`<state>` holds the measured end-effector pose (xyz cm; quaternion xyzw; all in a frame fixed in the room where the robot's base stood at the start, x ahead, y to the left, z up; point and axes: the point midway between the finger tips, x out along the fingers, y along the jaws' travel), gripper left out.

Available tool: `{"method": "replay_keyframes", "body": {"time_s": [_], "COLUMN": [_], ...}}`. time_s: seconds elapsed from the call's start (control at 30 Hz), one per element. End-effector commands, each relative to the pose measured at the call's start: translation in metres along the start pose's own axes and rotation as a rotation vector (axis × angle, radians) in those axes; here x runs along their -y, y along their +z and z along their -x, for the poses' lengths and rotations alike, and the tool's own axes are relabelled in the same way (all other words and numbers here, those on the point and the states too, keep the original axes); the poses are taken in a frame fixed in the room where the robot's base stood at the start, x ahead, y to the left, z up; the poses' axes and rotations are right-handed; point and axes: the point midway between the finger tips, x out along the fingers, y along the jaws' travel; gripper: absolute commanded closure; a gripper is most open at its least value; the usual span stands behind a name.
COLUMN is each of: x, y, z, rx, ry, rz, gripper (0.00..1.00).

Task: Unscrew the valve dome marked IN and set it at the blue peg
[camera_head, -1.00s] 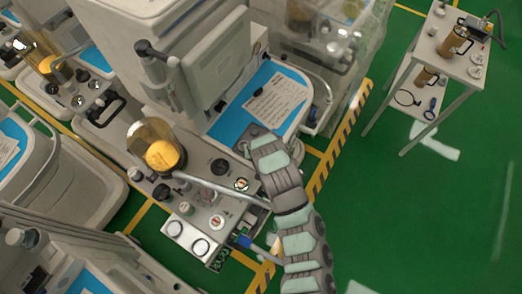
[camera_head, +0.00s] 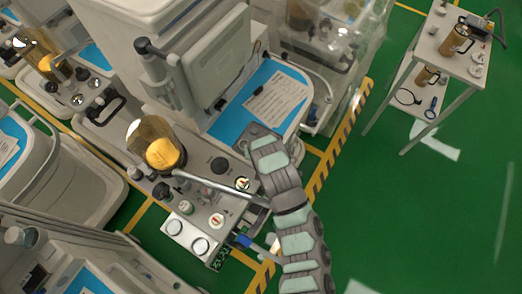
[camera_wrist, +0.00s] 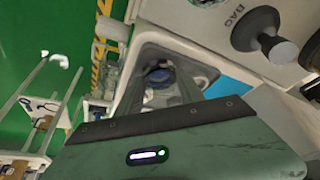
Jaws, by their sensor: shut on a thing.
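My gripper (camera_wrist: 172,88) shows in the wrist view beyond its dark green housing. Its dark fingers are shut around a small, partly see-through round thing with dark blue in it (camera_wrist: 160,74), apparently the valve dome; its IN mark is not readable. In the head view my arm hides the gripper and what it holds. Two round valve fittings show on the machine top: one with a white ring (camera_head: 243,183) left of my arm, and one with a red mark (camera_head: 217,220) nearer the front. A small blue part (camera_head: 243,241), possibly the blue peg, is at the front right edge.
A metal rod (camera_head: 220,187) crosses the machine top. An amber canister (camera_head: 155,145) stands at the left. A white trolley (camera_head: 440,62) stands apart at the right.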

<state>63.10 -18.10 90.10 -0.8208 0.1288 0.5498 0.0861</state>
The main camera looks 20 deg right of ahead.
Motion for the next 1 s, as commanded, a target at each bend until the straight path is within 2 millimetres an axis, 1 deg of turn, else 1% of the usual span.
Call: {"method": "replay_keyframes", "body": {"time_s": [0.23,0.27,0.53,0.57,1.0], "x": [0.0001,0.0001,-0.0006,-0.0008,-0.0032], "y": [0.0030,0.0027,0.0023,0.0023,0.0021], "z": [-0.0064,-0.0060,-0.0055,-0.0055,-0.0043], "rx": [0.001,0.001,0.000,0.000,0.000], "ry": [0.000,0.000,0.001,0.002,0.006], "rz": [0.000,0.000,0.000,0.000,-0.002], "gripper": [0.88,0.54,0.31,0.30,0.30]}}
